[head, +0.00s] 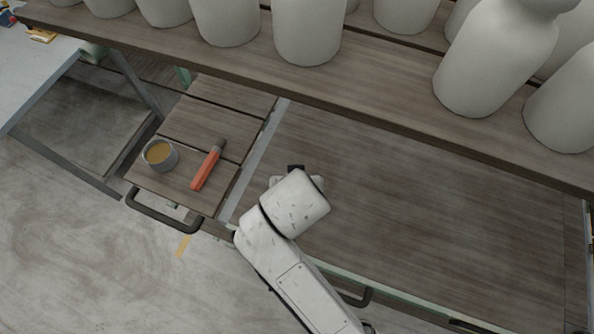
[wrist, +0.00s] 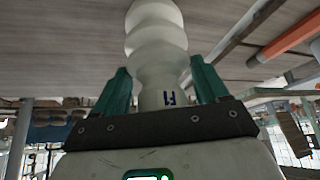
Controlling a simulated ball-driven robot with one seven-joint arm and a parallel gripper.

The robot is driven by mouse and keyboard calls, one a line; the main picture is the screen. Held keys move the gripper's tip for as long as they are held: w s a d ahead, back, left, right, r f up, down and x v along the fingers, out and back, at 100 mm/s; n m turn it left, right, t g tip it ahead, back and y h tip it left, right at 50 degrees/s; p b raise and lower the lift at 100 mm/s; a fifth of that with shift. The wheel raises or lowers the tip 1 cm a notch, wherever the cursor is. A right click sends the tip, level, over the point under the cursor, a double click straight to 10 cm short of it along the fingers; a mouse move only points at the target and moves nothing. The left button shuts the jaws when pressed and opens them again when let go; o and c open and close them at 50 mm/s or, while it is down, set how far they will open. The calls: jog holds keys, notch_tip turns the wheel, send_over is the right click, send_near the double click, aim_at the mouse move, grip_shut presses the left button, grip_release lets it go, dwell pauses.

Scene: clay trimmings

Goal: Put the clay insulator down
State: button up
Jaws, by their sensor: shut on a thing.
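The clay insulator (wrist: 157,45) is a pale, ribbed piece with a small blue mark near my gripper. In the wrist view its far end runs out of the top of the picture, against a grey-brown wooden surface. My gripper (wrist: 162,84) has green fingers, one on each side of the insulator, and is shut on it. In the head view my arm reaches over the wooden worktop (head: 430,215) and hides the insulator and the fingers. I cannot tell whether the insulator touches the wood.
Left of my arm, a slatted wooden surface (head: 213,122) bears a grey cup (head: 161,155) with tan contents and an orange-handled tool (head: 207,168). A raised shelf (head: 385,75) with several large pale vessels (head: 308,30) runs along the back. The worktop right of my arm is clear.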

jog(key=o, duration=1.5)
jog(key=shift+f, duration=0.1)
jog(key=b+v, duration=0.1)
jog(key=v, duration=1.1)
